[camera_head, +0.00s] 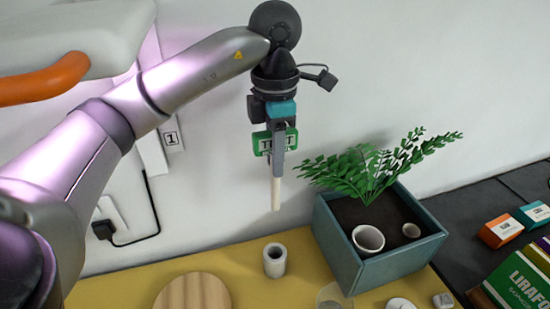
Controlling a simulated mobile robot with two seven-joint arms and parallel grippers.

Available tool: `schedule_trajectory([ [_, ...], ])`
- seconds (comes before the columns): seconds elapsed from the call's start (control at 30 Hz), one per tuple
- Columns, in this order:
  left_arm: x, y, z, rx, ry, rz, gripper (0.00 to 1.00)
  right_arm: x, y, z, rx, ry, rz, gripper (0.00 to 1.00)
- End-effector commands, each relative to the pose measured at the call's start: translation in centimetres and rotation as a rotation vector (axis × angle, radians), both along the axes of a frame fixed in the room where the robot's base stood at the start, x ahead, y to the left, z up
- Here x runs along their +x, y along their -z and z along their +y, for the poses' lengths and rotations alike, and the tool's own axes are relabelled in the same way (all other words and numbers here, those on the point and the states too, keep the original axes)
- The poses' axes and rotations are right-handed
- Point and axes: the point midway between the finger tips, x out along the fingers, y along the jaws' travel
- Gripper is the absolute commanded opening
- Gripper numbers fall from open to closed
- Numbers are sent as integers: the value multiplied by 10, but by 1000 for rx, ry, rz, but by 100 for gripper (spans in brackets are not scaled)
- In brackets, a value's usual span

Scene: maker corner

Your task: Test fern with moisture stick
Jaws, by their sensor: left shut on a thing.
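The fern (368,168) is leafy and green and grows from dark soil in a blue-green square planter box (340,245) right of centre. My left gripper (278,150) points down, left of the fern, and is shut on the moisture stick (276,192). The stick has a green label with partly hidden lettering and a pale shaft hanging down. Its tip is above the table, apart from fern and soil. My right gripper is out of view.
A white cylinder (274,261) stands on the yellow table (236,262), below the stick. A round wooden disc (192,293) lies at the front. A clear round dish (333,297) is near the box. Small orange (501,231) and teal (533,214) boxes are at right.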

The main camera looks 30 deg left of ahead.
Motion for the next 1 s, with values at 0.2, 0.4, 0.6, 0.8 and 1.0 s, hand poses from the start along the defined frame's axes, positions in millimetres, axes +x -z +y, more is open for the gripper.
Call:
schedule_trajectory([
  [0.2,0,-16,0,0,0,0,0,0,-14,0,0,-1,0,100],
  [0.4,0,-28,0,-1,0,1,0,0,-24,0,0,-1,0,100],
  [0.6,0,-40,0,-1,0,1,0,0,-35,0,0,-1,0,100],
  [0.8,0,-52,0,0,0,0,0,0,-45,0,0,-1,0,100],
  [1.0,0,-56,0,0,-1,0,0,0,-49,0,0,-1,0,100],
])
